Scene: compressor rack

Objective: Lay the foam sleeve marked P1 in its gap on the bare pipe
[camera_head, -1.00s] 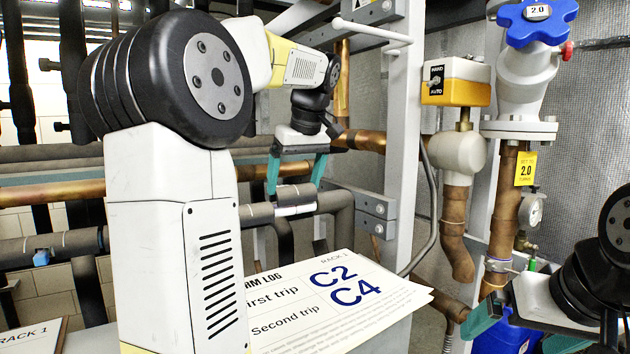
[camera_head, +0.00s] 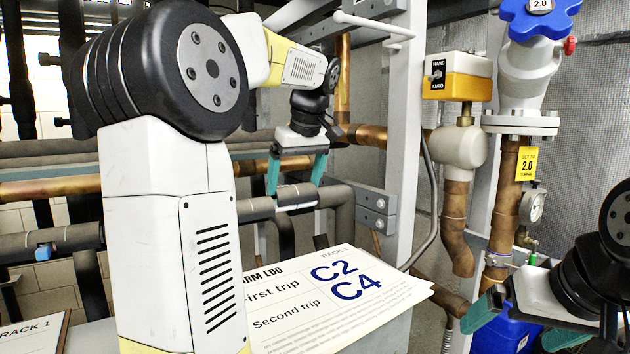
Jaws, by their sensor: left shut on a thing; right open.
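My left gripper (camera_head: 295,183) reaches down at the lower grey-lagged pipe run behind my arm. Its two teal fingers stand apart along the pipe and are shut on a short grey foam sleeve (camera_head: 296,196) with pale ends. The sleeve looks in line with the lagging on both sides; I cannot tell whether it is fully seated. Its P1 mark cannot be read, and the bare pipe under it is hidden. My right gripper (camera_head: 526,324) is open and empty at the lower right.
A trip log sheet (camera_head: 335,300) lies in front of the pipes. A grey upright post (camera_head: 403,130) stands right of the sleeve. A bare copper pipe (camera_head: 250,168) runs behind my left fingers. A blue-handled valve (camera_head: 537,70) and a blue container (camera_head: 505,332) are at right.

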